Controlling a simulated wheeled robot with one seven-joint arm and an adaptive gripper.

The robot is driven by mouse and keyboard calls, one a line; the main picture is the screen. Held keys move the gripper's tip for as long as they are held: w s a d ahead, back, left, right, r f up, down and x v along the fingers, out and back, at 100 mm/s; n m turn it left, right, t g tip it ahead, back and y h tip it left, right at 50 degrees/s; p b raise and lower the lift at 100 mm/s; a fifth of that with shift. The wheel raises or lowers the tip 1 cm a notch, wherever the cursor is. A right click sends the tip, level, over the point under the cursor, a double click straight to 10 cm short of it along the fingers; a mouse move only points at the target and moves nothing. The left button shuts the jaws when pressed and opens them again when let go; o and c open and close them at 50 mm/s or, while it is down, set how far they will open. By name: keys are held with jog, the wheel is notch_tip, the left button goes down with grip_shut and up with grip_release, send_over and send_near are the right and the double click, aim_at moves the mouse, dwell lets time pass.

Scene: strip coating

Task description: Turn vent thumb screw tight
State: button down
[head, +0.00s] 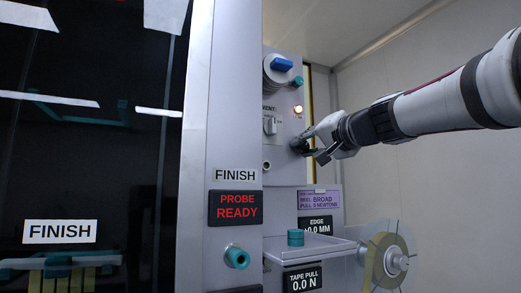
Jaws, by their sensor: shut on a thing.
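My gripper (310,146) reaches in from the right at the grey control panel (275,145). Its fingers are shut on a small dark knob (297,146) at the panel's right side, which I take to be the vent thumb screw. The fingers hide most of it, so its turn angle cannot be told. A label ending in "VENT" (269,107) is partly visible above a light grey switch (269,125), left of my gripper. A lit round lamp (298,110) is just above my gripper.
A blue-handled knob (282,64) and a teal knob (297,81) are above. Below are a shelf (315,247) with a teal cylinder (295,237), and a tape reel (385,262). A pillar (215,100) and dark glass door (80,170) stand left.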

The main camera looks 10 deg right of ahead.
jog(key=m, duration=0.3)
jog(key=shift+m, duration=0.4)
jog(key=m, duration=0.3)
jog(key=shift+m+p, duration=0.3)
jog(key=shift+p, duration=0.1)
jog(key=m+p, duration=0.1)
jog(key=m, duration=0.3)
jog(key=shift+f+m+p, duration=0.1)
jog(key=shift+m+p, duration=0.65)
jog(key=shift+m, duration=1.25)
jog(key=c, duration=1.4)
grip_release()
jog(key=shift+o, duration=0.2)
